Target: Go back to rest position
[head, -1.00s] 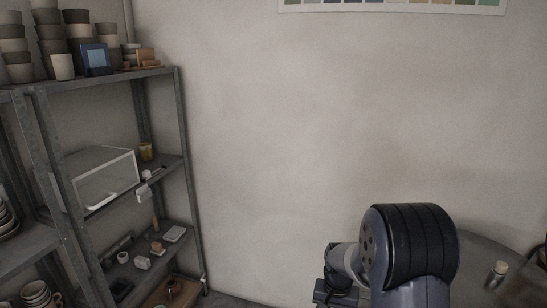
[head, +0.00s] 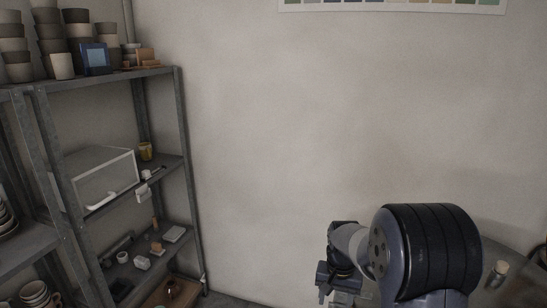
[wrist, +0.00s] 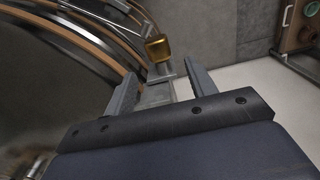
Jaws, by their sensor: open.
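My gripper (wrist: 160,68) is open in the wrist view. Its two grey fingers stand apart with nothing held between them. Beyond the fingertips lies a small golden-yellow block-like thing (wrist: 158,48), apart from them. In the head view my arm is folded at the lower right, in front of the bare wall. The end of the arm points down and away there, and its fingers are not clear.
A metal shelf rack (head: 186,165) with pots and small goods stands at the left. A round grey table (head: 487,252) lies behind my arm at the right, with a small corked jar (head: 499,270).

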